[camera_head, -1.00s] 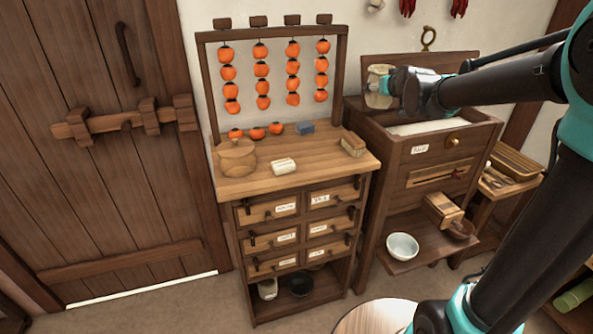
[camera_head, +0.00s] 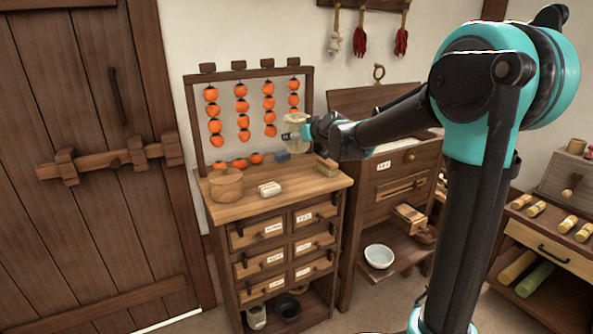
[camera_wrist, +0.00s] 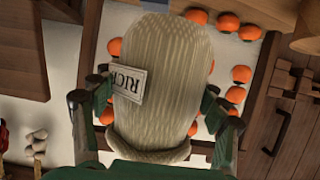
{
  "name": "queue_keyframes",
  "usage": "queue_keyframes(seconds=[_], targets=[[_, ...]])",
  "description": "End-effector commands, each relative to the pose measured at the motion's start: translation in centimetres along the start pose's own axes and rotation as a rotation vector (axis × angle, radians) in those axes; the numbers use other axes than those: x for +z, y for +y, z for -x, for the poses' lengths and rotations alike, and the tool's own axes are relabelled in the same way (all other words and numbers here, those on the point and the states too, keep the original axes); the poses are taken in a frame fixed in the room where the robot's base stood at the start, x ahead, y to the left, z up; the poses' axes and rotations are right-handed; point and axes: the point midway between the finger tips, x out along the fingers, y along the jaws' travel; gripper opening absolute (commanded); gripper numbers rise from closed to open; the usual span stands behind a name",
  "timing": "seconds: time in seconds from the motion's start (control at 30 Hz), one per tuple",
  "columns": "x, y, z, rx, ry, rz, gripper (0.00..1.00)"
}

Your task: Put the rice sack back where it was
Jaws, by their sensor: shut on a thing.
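The rice sack (camera_head: 296,137) is a pale, woven sack with a RICE label, which shows upside down in the wrist view (camera_wrist: 160,55). My gripper (camera_head: 294,137) is shut on the sack, with fingers on both sides of it in the wrist view (camera_wrist: 158,120). It holds the sack in the air over the right rear of the drawer cabinet's top (camera_head: 240,205), beside the rightmost persimmon string. The sack is small and partly hidden by the gripper in the head view.
Persimmon strings (camera_head: 241,104) hang from a frame behind. The open-lidded chest (camera_head: 407,183) stands right, with a bowl (camera_head: 379,256) on its lower shelf.

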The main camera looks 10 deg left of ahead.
Motion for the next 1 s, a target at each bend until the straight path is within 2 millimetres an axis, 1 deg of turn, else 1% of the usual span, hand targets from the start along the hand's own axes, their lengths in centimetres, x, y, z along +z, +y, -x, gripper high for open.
queue_keyframes(seconds=[0.03, 0.1, 0.2, 0.3, 0.4, 0.57, 0.7, 0.8, 1.0], targets=[[1.2, 0.0, -0.5, 0.000, 0.000, 0.000, 0.42], [2.7, 0.0, -1.2, 0.000, 0.000, 0.000, 0.42], [4.9, 0.0, -2.0, 0.000, 0.000, 0.000, 0.42], [6.6, 0.0, -2.7, 0.001, 0.000, 0.000, 0.42], [7.6, 0.0, -3.2, 0.001, 0.000, 0.000, 0.42], [8.7, 0.0, -3.6, 0.001, 0.000, 0.000, 0.42], [10.5, 0.0, -4.4, 0.001, 0.000, 0.000, 0.42], [11.4, 0.0, -4.7, 0.001, 0.000, 0.000, 0.42], [11.7, 0.0, -4.8, 0.001, 0.000, 0.000, 0.42]])
